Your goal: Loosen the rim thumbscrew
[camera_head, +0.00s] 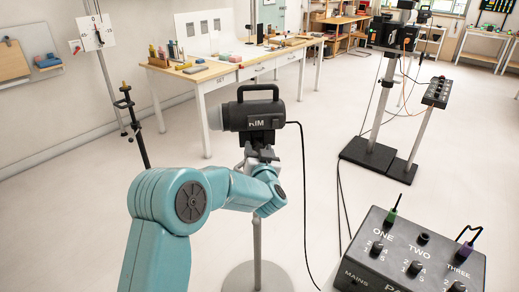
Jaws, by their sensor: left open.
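The rim lamp (253,115), a dark cylinder with a top handle and the white word RIM, sits on a stand (257,235). My teal left arm comes in from the lower left, and my left gripper (261,154) is open just below the lamp, at the top of the stand. The thumbscrew cannot be made out; the gripper and the lamp's mount cover that area. I cannot tell whether the fingers touch anything. My right gripper is out of view.
A black control box (410,255) with knobs and plugs stands at the lower right. A cable (306,190) hangs from the lamp. A workbench (225,75) stands behind, a thin dark stand (135,125) at left, and black-based stands (380,155) at right. Open floor lies between.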

